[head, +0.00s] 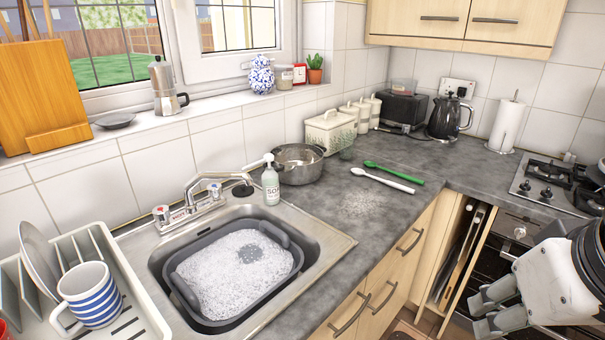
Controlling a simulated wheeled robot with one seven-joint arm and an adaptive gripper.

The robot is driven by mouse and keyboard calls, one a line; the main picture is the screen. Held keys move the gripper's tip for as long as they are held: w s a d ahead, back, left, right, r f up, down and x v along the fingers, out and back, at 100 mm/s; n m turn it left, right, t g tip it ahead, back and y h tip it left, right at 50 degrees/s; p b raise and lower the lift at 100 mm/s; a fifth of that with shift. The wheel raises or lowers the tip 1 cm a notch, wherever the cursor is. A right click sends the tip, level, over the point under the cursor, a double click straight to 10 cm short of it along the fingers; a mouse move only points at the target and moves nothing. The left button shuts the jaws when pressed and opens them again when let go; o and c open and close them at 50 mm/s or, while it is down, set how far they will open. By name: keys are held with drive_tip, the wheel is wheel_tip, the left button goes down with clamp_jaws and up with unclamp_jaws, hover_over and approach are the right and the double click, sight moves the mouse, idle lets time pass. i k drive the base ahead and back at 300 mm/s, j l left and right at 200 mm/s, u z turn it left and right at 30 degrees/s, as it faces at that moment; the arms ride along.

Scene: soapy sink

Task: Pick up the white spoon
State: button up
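The white spoon (382,181) lies on the grey worktop to the right of the sink, with its bowl end toward the back left. A green spoon (393,172) lies just behind it, roughly parallel and close by. My gripper (478,312) is at the lower right, in front of the cabinets and oven, well apart from the white spoon. Its fingers point left and have a gap between them. I see nothing held in it.
A metal pot (299,164) and a soap bottle (271,184) stand left of the spoons. The sink holds a grey basin (183,290) of suds. A kettle (447,119) and paper roll (508,125) stand behind. The worktop in front of the white spoon is mostly clear.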

sight(355, 171)
drive_tip(key=i+l+u, duration=0.1)
drive_tip(key=i+l, duration=0.2)
drive_tip(key=i+l+u, duration=0.1)
drive_tip(key=i+l, duration=0.25)
drive_tip(key=i+l+u, duration=0.1)
drive_tip(key=i+l, duration=0.15)
drive_tip(key=l, duration=0.2)
drive_tip(key=i+l+u, duration=0.1)
drive_tip(key=i+l, duration=0.2)
drive_tip(key=l, duration=0.15)
drive_tip(key=i+l+u, duration=0.1)
drive_tip(key=i+l, duration=0.15)
drive_tip(key=l, duration=0.2)
drive_tip(key=i+l+u, duration=0.1)
drive_tip(key=i+l, duration=0.15)
drive_tip(key=l, duration=0.2)
